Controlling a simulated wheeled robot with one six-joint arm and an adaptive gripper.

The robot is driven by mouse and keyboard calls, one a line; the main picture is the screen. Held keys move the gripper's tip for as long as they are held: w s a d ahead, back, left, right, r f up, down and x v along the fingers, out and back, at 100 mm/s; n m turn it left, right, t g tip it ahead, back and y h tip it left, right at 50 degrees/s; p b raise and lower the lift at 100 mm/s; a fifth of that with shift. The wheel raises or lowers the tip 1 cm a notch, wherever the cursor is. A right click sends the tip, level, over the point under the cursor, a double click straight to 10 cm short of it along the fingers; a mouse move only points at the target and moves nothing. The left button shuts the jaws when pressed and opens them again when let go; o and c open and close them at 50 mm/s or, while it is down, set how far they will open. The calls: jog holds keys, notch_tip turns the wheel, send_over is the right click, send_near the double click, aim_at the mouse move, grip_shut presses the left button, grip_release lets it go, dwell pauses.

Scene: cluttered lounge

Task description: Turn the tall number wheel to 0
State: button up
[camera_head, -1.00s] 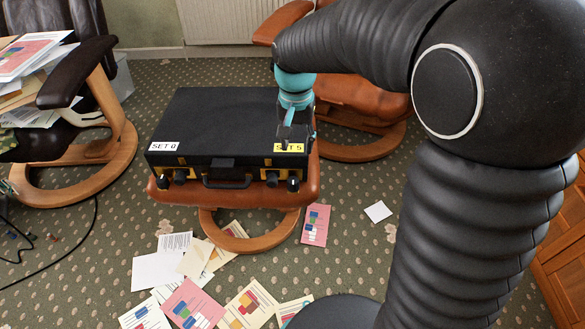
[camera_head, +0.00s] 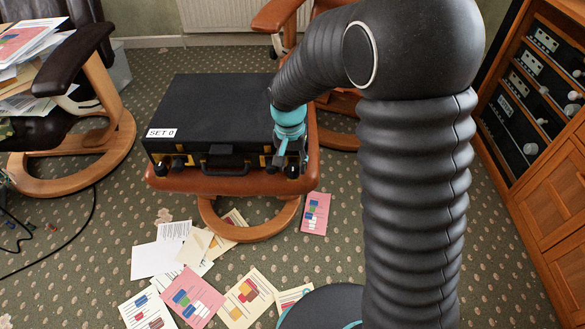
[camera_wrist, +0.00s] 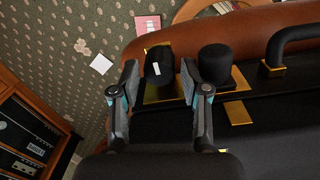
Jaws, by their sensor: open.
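A black case (camera_head: 215,105) lies flat on a brown leather footstool (camera_head: 225,185), its front face toward me. A white label "SET 0" (camera_head: 161,133) is at its front left corner. Black wheels stick out of brass plates on both sides of the case handle (camera_wrist: 285,42). My gripper (camera_head: 283,158) is at the right front of the case. In the wrist view my open gripper (camera_wrist: 158,70) has one finger on each side of a black wheel (camera_wrist: 154,59) with a white mark; contact cannot be told. A second black wheel (camera_wrist: 214,63) stands beside it, outside the fingers. No digit is readable.
Papers (camera_head: 185,296) lie on the carpet in front of the footstool. A leather chair (camera_head: 75,100) stands left, and another chair (camera_head: 342,105) is behind the case. A wooden cabinet (camera_head: 548,175) is at the right. Carpet around the footstool is partly clear.

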jog(key=shift+f, duration=0.9)
grip_shut()
jog(key=shift+n, duration=0.3)
jog(key=n, duration=0.4)
jog(key=shift+d+n, duration=0.1)
jog(key=shift+n, duration=0.2)
jog(key=n+p, duration=0.1)
jog(key=n, duration=0.4)
jog(key=shift+n, duration=0.4)
